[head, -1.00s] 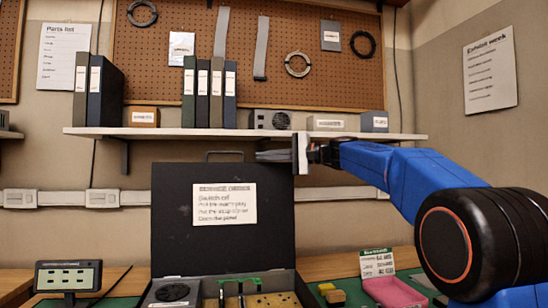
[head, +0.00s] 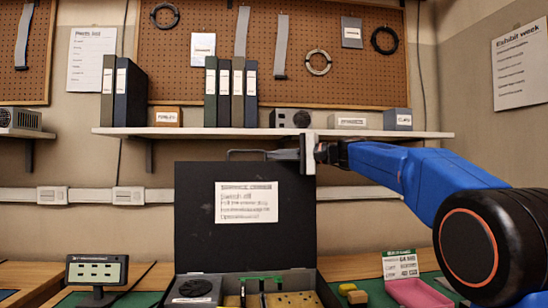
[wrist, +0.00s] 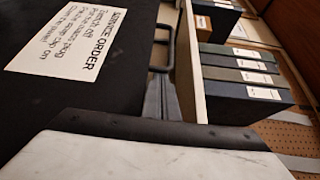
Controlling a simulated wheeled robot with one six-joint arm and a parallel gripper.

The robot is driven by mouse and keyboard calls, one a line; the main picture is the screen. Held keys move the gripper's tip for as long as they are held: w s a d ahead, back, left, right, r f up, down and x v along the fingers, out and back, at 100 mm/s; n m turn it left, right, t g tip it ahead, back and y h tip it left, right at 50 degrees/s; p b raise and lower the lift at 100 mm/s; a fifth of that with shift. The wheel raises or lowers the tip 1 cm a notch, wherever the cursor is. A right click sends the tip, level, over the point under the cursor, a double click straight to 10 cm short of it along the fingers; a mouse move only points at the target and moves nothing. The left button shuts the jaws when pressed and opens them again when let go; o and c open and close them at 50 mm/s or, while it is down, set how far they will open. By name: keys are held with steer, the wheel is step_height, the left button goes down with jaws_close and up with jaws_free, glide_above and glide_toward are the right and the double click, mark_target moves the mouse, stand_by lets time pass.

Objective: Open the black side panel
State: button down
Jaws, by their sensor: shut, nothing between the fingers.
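The black side panel (head: 245,232) stands upright above the open case (head: 302,278), with a white service order label (head: 246,202) on its face. A dark handle (head: 240,152) sits on its top edge. In the wrist view the panel (wrist: 105,75) fills the left side, and the handle (wrist: 158,45) shows just past my fingertips. The lower front of the case is cut off by the head view.
A shelf (head: 270,133) with binders and boxes runs behind, close to my gripper. The case holds a fan (head: 196,288) and green clips.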

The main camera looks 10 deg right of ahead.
steer(key=s, duration=0.6)
steer(key=shift+s+n, duration=0.3)
